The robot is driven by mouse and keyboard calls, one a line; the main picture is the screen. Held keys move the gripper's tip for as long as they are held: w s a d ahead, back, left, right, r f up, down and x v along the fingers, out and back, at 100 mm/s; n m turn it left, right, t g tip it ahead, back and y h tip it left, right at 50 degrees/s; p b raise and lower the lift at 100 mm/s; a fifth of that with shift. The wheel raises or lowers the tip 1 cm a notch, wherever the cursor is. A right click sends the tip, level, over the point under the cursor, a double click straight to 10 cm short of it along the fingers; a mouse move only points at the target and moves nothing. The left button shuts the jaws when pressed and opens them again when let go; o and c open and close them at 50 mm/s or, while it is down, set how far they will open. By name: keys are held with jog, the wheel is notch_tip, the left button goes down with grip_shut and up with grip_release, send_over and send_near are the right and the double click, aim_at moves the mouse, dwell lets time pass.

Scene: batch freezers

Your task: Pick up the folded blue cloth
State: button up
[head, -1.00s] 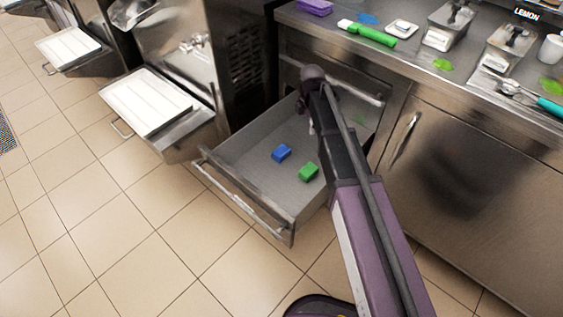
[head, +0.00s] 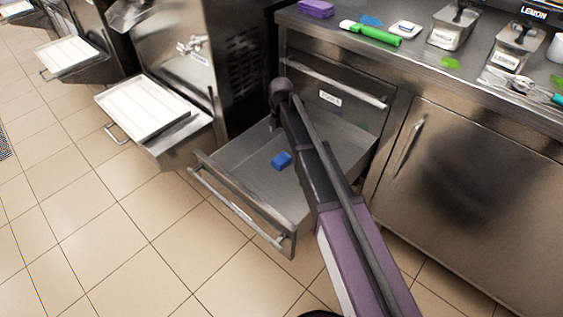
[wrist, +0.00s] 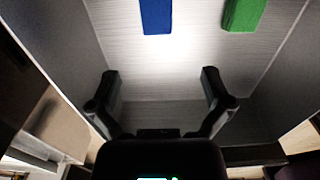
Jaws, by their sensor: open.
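The folded blue cloth (head: 282,161) lies flat on the floor of the open drawer (head: 240,190). In the wrist view the blue cloth (wrist: 156,15) is at the top edge, cut off by the frame. My gripper (wrist: 160,76) is open and empty, its two fingers spread over the drawer. The blue cloth is beyond the fingertips, roughly in line with the gap between them, and not touched. In the head view my arm reaches over the drawer and the fingers cannot be made out clearly.
A green folded cloth (wrist: 243,12) lies beside the blue one; my arm hides it in the head view. Drawer walls surround both cloths. A closed drawer front (head: 335,92) stands behind, and the counter (head: 420,70) above holds tubs and a green-handled tool (head: 370,33).

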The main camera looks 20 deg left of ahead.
aim_at(281, 159)
jog(key=shift+f+b, duration=4.15)
jog(key=shift+f, duration=0.05)
jog(key=shift+f, duration=0.2)
jog(key=f+b, duration=0.2)
jog(key=b, duration=0.1)
jog(key=shift+w+a+f, duration=0.2)
jog(key=shift+w+f, duration=0.05)
jog(key=shift+f, duration=0.15)
jog(key=shift+f+b, duration=1.05)
jog(key=shift+b, duration=0.1)
jog(key=c, duration=1)
